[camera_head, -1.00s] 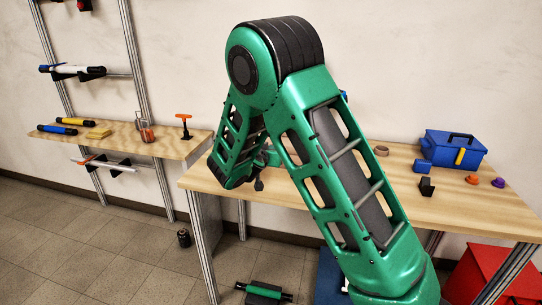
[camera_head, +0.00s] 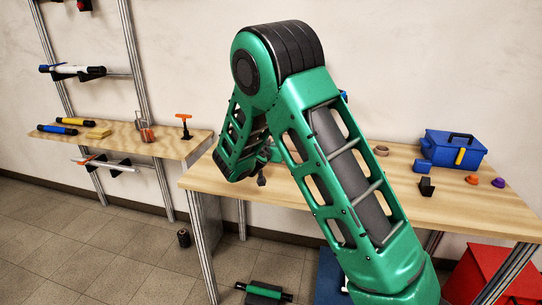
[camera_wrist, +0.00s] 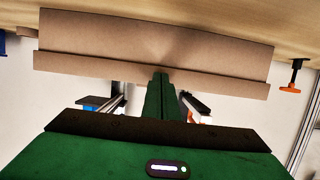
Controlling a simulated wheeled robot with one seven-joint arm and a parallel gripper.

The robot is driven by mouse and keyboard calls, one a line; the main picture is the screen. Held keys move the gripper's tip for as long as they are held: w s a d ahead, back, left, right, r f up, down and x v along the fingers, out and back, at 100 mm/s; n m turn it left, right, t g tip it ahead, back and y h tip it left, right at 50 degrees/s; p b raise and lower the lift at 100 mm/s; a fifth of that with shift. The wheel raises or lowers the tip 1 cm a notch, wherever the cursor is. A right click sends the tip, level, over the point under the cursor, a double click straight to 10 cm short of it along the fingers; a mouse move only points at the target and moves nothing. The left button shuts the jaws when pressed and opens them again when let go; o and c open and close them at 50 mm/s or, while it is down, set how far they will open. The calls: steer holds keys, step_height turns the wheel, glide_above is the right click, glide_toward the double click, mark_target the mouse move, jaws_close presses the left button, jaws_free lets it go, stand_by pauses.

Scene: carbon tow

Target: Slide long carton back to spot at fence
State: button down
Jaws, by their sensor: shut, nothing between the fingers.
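The long carton (camera_wrist: 110,42) is a plain brown box spanning most of the upper wrist view, against the wooden table top. My gripper (camera_wrist: 160,78) is shut, with its green fingers together and nothing between them. Its tips overlap the middle of the carton's lower edge in the wrist view; whether they touch it I cannot tell. In the head view my arm hides most of the carton and the gripper. I cannot make out the fence or the carton's spot.
The table (camera_head: 470,210) bears a blue toolbox (camera_head: 453,148), a brown ring (camera_head: 381,151) and small blocks at right. An orange-topped clamp (camera_head: 184,122) stands on the left shelf (camera_head: 165,150); it also shows in the wrist view (camera_wrist: 291,86). A red box (camera_head: 480,270) stands below.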

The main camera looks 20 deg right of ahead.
stand_by(0.3)
steer(key=shift+w+d, duration=0.6)
steer(key=shift+w, duration=0.3)
steer(key=shift+w+d, duration=0.6)
steer(key=shift+w, duration=0.2)
steer(key=shift+w+d, duration=0.55)
steer(key=shift+w, duration=0.15)
